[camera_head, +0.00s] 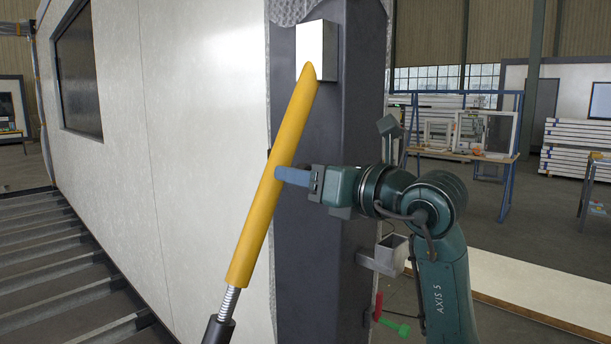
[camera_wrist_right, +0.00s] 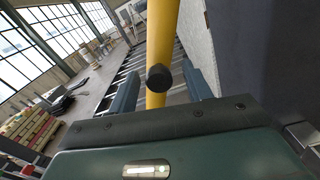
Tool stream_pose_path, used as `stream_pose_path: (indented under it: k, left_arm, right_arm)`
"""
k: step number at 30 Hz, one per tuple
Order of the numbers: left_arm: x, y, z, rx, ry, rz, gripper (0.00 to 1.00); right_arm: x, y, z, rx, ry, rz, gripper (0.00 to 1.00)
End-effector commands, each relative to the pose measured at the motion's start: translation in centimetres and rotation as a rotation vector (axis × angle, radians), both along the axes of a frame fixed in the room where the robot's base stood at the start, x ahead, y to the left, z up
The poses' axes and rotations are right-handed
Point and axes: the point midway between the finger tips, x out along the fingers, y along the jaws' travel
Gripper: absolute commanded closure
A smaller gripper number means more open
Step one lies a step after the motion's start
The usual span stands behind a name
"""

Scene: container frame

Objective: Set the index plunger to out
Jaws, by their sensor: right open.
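A long yellow tube (camera_head: 275,180) stands tilted in front of the dark post, with a ribbed metal rod below it. In the right wrist view the tube (camera_wrist_right: 163,35) runs up through the picture, with a round black knob (camera_wrist_right: 159,77), which looks like the index plunger, facing me. My right gripper (camera_head: 285,175) is level with the tube's middle, on its right side. In the wrist view its two fingers stand apart, one on each side of the knob, with a gap showing; the gripper is open. The knob is not clearly seen in the head view. My left gripper is not in view.
The dark post (camera_head: 345,130) stands close behind my right gripper, with a metal box (camera_head: 317,50) near the tube's top. A metal bracket (camera_head: 386,256) juts out below my wrist. A pale wall panel (camera_head: 200,130) is to the left, beside ridged decking (camera_head: 60,270).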

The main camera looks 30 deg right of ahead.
Motion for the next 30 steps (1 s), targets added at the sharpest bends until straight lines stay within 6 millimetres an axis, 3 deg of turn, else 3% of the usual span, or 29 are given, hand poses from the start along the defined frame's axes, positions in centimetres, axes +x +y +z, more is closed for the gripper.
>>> stream_pose_path:
  k: [8,11,21,30]
  left_arm:
    - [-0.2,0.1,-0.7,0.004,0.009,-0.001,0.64]
    - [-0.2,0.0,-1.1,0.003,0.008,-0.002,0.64]
    - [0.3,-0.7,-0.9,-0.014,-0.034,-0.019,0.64]
    - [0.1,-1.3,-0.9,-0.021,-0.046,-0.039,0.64]
  right_arm:
    - [-0.6,-0.3,0.0,0.001,-0.002,0.000,0.51]
    - [-1.9,-0.7,-0.2,-0.001,-0.003,-0.003,0.51]
    - [-9.0,-3.2,-0.2,-0.003,-0.004,-0.004,0.51]
    - [-12.2,-4.3,0.0,-0.001,-0.001,-0.001,0.51]
